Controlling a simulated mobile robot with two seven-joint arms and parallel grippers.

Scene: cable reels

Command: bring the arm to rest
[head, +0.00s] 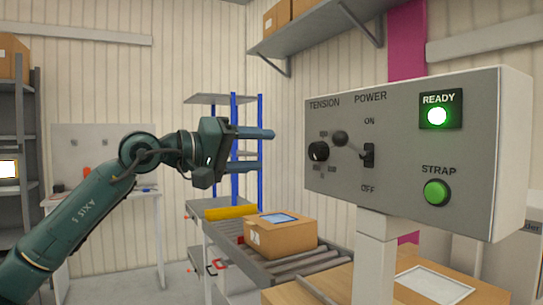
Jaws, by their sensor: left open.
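My left gripper (266,150) is open and empty, held in the air left of the grey control panel (400,185) and apart from it. Its two fingers point right. My left arm reaches in from the lower left. The panel has a tension knob (318,151), a power lever (340,139) whose ball end stands higher than its slot, a lit green ready lamp (437,115) and a green strap button (436,193). My right gripper is not in view.
A cardboard box (280,236) sits on a roller conveyor (305,264) below the gripper. A blue-posted rack (261,110) stands behind the gripper. A wall shelf (320,38) holds boxes above. A white bench (150,205) stands at the left.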

